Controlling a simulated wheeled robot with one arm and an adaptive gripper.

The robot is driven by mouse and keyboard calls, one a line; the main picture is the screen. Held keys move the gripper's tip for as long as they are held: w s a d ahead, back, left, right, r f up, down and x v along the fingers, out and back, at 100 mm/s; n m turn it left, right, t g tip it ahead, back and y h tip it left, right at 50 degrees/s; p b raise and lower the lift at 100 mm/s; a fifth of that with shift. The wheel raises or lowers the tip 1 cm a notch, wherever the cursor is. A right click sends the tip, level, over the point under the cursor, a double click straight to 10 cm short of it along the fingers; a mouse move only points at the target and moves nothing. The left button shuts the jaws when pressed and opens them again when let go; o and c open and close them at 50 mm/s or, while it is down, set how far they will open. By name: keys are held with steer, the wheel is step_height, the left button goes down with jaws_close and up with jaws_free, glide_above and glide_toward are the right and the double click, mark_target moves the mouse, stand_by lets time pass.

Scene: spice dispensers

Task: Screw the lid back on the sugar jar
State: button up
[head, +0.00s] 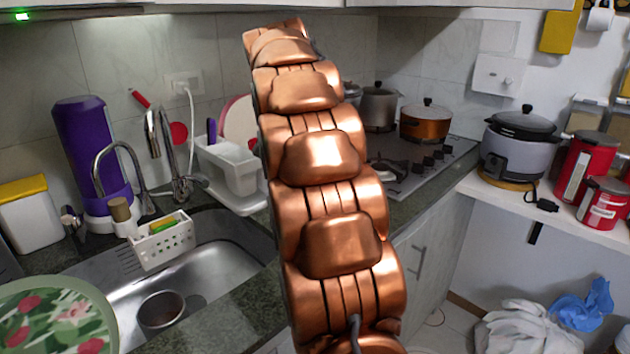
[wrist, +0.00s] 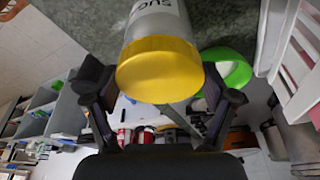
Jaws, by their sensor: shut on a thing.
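In the wrist view, the sugar jar (wrist: 158,22) is pale with dark letters, of which "SUG" can be read, upside down. Its yellow lid (wrist: 158,72) is at the jar's end nearest the camera, lined up with the jar. I cannot tell how far the lid is threaded. My gripper (wrist: 152,82) has one dark finger on each side of the lid and is shut on it. The exact contact points are hard to see. In the head view my copper arm hides the gripper, and I cannot make out the sugar jar there.
A bright green curved object (wrist: 236,70) lies close beside the jar, and a white slatted rack (wrist: 297,50) stands at the right. The head view shows a sink (head: 215,262), a white dish rack (head: 232,172), a purple bottle (head: 92,150) and a yellow-topped white container (head: 28,222).

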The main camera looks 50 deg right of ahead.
steer(key=o, duration=1.1)
steer(key=shift+a+r, duration=0.1)
steer(key=shift+r, duration=0.35)
steer(key=w+a, duration=0.1)
steer(key=a, duration=0.2)
steer(key=w+a, duration=0.2)
steer(key=a, duration=0.2)
steer(key=w+a, duration=0.2)
steer(key=a, duration=0.2)
steer(key=shift+w+r, duration=0.1)
steer(key=shift+w, duration=0.1)
steer(key=shift+d, duration=0.1)
